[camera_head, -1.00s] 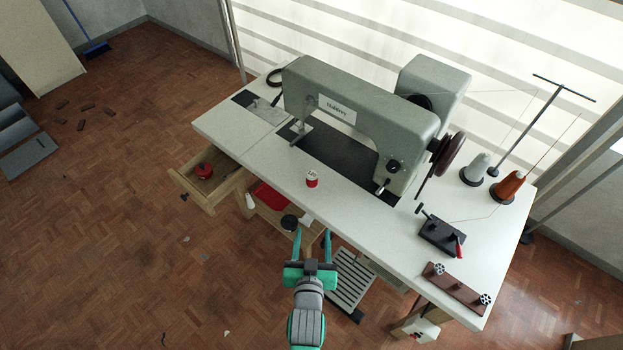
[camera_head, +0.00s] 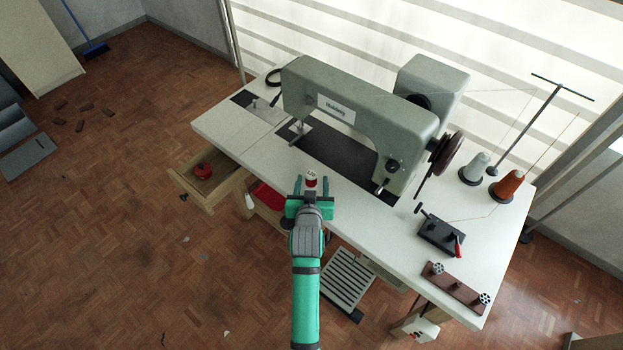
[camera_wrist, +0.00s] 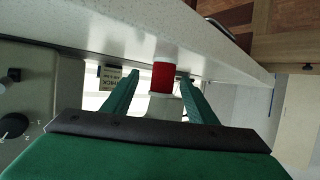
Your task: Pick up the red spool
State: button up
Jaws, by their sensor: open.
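The red spool (camera_head: 311,178) stands upright on the white sewing table (camera_head: 232,132), near its front edge. Its top is white with a dark label. My gripper (camera_head: 311,184) is open, with one finger on each side of the spool in the head view. In the wrist view the spool (camera_wrist: 162,76) shows as a red band with white ends, between the two green fingers (camera_wrist: 157,80). A gap shows on each side, wider on the left. The spool's lower part is hidden by my gripper in the head view.
The sewing machine (camera_head: 350,105) stands behind the spool. An open drawer (camera_head: 207,190) with a red object (camera_head: 203,171) juts out at left. Tabletop left of the spool is clear.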

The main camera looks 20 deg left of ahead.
aim_at(312, 172)
jog(key=shift+a+r+x, duration=0.1)
jog(key=shift+r+x, duration=0.05)
jog(key=shift+x, duration=1.3)
jog(key=shift+a+r+x, duration=0.1)
jog(key=shift+a+x, duration=0.05)
jog(key=shift+x, duration=1.35)
jog(key=c, duration=1.1)
